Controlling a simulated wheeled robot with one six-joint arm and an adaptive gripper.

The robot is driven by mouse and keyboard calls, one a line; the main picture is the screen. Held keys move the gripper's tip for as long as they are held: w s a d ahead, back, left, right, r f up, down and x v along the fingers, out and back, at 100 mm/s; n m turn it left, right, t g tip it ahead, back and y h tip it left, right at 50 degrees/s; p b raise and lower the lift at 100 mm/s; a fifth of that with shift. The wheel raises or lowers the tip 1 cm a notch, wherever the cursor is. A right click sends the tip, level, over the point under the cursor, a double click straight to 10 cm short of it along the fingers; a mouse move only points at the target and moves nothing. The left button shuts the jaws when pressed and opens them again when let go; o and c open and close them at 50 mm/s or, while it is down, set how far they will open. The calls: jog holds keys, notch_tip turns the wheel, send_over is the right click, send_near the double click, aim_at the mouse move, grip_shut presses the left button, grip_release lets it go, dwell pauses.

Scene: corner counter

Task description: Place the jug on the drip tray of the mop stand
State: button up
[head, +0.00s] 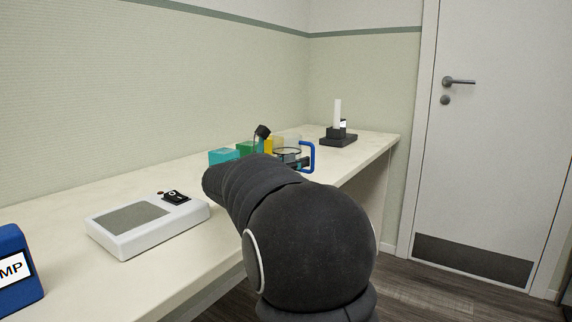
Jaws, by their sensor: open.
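The jug (293,142) is a clear vessel with a blue handle (312,157) on its right side. It stands on the counter past my arm, and its lower part is partly hidden. My gripper (282,149) is mostly hidden behind my dark arm; dark parts of it show beside and in front of the jug. It is open, and I cannot tell whether it touches the jug. Farther back, a dark stand with a white upright piece (337,113) rests on a flat dark base (338,141). This seems to be the mop stand with its drip tray.
Teal (223,156), green (246,148) and yellow (269,145) blocks stand close left of the jug. A white device with a grey pad (130,217) and a blue labelled box (12,268) are nearer. The pale counter (170,165) meets a wall behind; a door (490,150) is right.

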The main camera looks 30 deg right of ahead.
aim_at(312, 170)
jog(key=shift+w+d, duration=0.15)
jog(key=shift+d, duration=1)
jog(key=shift+w+d, duration=0.2)
jog(key=shift+d, duration=0.95)
jog(key=shift+w+d, duration=0.15)
jog(key=shift+d, duration=1)
grip_shut()
